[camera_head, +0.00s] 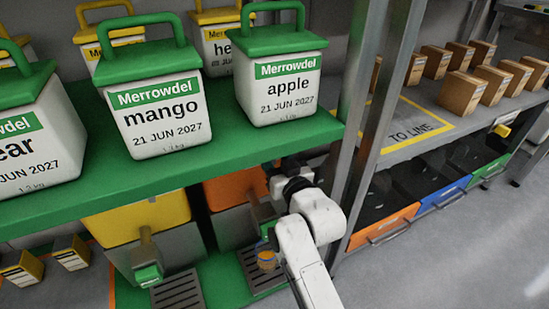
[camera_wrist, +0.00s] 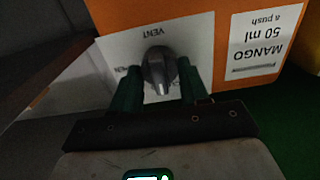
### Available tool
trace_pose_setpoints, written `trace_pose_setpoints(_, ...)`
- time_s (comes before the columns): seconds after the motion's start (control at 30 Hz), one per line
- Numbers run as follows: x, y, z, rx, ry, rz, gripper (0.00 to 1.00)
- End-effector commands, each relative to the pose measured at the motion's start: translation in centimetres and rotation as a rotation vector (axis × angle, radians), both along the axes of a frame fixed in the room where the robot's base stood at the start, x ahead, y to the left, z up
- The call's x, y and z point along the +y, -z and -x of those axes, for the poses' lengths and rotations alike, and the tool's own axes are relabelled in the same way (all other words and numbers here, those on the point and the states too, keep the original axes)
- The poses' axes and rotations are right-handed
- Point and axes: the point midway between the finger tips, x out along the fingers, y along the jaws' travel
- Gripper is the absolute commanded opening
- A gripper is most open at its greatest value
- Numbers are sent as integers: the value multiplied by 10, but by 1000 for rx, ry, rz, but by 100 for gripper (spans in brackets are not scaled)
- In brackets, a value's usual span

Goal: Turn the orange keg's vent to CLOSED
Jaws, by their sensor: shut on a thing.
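The orange keg (camera_head: 236,188) stands under the green shelf in the head view, partly hidden by my arm. In the wrist view, which shows it upside down, its orange body (camera_wrist: 150,14) bears a white plate (camera_wrist: 193,40) lettered VENT and a label (camera_wrist: 262,45) reading "MANGO 50 ml a push". The vent knob (camera_wrist: 156,62) is grey and sits between the green fingers of my gripper (camera_wrist: 158,82), which is shut on it. Part of the word OPEN shows left of the knob. The CLOSED mark cannot be made out.
A yellow keg (camera_head: 135,220) with a green-tipped spout stands left of the orange one. The green shelf (camera_head: 180,168) above carries white Merrowdel tubs with green lids. A metal post (camera_head: 372,120) stands close right of my arm.

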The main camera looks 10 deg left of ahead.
Motion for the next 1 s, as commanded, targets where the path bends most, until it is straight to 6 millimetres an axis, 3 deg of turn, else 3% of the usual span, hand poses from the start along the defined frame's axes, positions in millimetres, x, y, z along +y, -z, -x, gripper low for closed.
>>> trace_pose_setpoints(0.6,0,3,0,-18,1,37,14)
trace_pose_setpoints(0.63,0,3,0,-18,0,37,46)
trace_pose_setpoints(0.87,0,2,0,-20,0,35,68)
trace_pose_setpoints(1.0,0,1,0,-21,0,34,69)
